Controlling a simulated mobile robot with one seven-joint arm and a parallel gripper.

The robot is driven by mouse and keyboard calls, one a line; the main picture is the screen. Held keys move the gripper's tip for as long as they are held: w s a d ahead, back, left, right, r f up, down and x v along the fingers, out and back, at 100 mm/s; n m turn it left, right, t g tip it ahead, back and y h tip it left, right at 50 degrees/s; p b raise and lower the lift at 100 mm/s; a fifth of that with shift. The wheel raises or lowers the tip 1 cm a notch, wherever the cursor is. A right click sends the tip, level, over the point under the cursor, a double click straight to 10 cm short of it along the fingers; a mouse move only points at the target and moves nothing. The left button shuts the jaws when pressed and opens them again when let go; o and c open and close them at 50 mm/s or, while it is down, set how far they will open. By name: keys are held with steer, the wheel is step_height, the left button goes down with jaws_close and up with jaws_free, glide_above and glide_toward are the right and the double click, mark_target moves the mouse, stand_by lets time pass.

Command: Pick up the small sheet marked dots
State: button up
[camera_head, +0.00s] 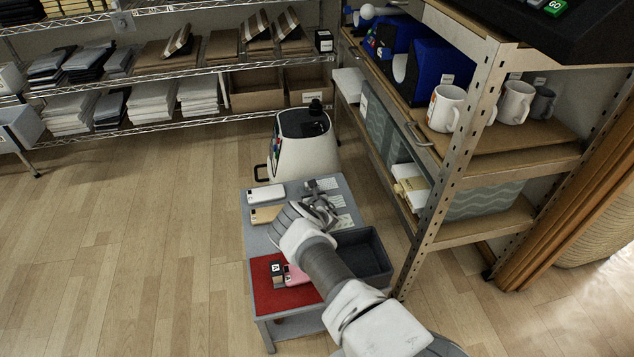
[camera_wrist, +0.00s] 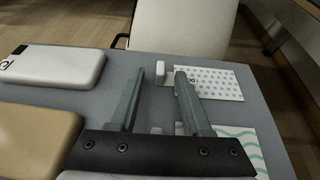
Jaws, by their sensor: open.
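The small sheet marked dots (camera_wrist: 218,83) is white with a pattern of blue dots and lies flat on the grey table top, right of centre in the wrist view. It seems to be the farthest of the sheets in the head view (camera_head: 329,184). My gripper (camera_wrist: 160,76) is open, its two fingers apart with no sheet between them. It also shows above the table in the head view (camera_head: 319,195). The right finger overlaps the sheet's left edge in the wrist view and hides part of its lettering. I cannot tell the height of the fingertips.
A sheet with wavy lines (camera_wrist: 240,143) lies nearer. A white phone-like item (camera_wrist: 55,66) and a tan one (camera_wrist: 38,138) lie left. A white machine (camera_head: 307,145) stands behind the table. A dark bin (camera_head: 366,257), a red mat (camera_head: 262,296) and a shelf rack (camera_head: 459,155) are near.

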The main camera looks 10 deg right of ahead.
steer(key=shift+w, duration=0.1)
jaws_close()
stand_by(0.5)
